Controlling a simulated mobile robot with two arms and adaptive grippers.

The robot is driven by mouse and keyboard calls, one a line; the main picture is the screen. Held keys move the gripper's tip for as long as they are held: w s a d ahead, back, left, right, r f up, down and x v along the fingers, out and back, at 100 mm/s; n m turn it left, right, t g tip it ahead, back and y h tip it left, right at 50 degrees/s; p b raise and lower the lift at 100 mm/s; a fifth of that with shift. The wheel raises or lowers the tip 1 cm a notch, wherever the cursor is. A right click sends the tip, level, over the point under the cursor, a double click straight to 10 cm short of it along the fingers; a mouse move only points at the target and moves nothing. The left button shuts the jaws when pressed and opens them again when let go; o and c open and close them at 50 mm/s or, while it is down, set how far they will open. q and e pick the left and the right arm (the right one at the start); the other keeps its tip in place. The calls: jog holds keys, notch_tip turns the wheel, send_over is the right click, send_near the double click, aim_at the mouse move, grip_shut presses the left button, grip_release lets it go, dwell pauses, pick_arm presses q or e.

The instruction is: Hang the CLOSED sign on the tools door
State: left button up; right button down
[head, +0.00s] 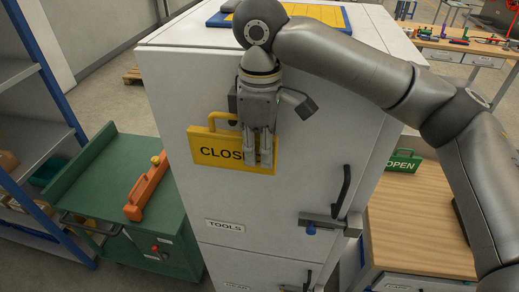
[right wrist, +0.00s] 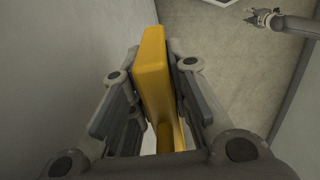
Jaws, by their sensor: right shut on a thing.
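The yellow CLOSED sign (head: 205,155) has a loop handle on top and is upright in front of the white tools door (head: 270,205). My right gripper (head: 258,163) is shut on the sign and covers the end of its lettering. In the right wrist view the sign (right wrist: 153,75) stands edge-on between the fingers (right wrist: 155,100). Whether the sign touches the door, and any hook behind it, I cannot tell. My left gripper (right wrist: 263,18) shows small at the top right of the right wrist view; its opening is unclear.
A TOOLS label (head: 225,226) and a latch with a dark handle (head: 342,190) are on the door. A green OPEN sign (head: 403,161) stands on the wooden bench (head: 420,215) at right. A green cart (head: 95,185) with an orange object (head: 146,188) is at left.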

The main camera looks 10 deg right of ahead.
jog(key=shift+w+d, duration=0.3)
jog(key=shift+w, duration=0.6)
jog(key=shift+w+d+r, duration=0.15)
jog(key=shift+w+r, duration=0.15)
jog(key=shift+r, duration=0.2)
dwell(0.8)
jog(key=shift+s+f, duration=0.15)
jog(key=shift+s, duration=0.1)
jog(key=shift+s+a+f, duration=0.1)
jog(key=shift+s+a, duration=0.35)
jog(key=shift+s, duration=0.75)
jog(key=shift+s+a+f, duration=0.15)
jog(key=shift+s+a, duration=0.3)
jog(key=shift+s, duration=0.8)
jog(key=shift+s+a+f, duration=0.1)
jog(key=shift+s+a, duration=0.35)
jog(key=shift+s, duration=0.75)
